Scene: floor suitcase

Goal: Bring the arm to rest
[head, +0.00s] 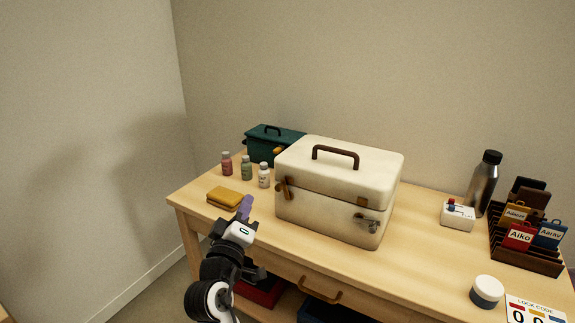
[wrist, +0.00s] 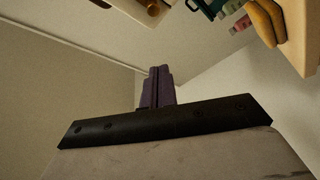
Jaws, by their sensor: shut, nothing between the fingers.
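My gripper (head: 245,207) has purple fingers and is in front of the wooden table's front left part, at the lower middle of the head view. In the wrist view my gripper's fingers (wrist: 158,86) are together with nothing between them. A yellow folded item (head: 225,197) lies on the table just left of the fingertips in the head view. The fingers look apart from it. It also shows at the top right of the wrist view (wrist: 267,22).
A cream case (head: 340,165) with a brown handle stands shut on the table (head: 420,270), right of my gripper. Behind are small bottles (head: 246,168) and a teal box (head: 270,143). A steel bottle (head: 482,190), white device (head: 457,215) and tag rack (head: 525,255) stand right. Left floor looks free.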

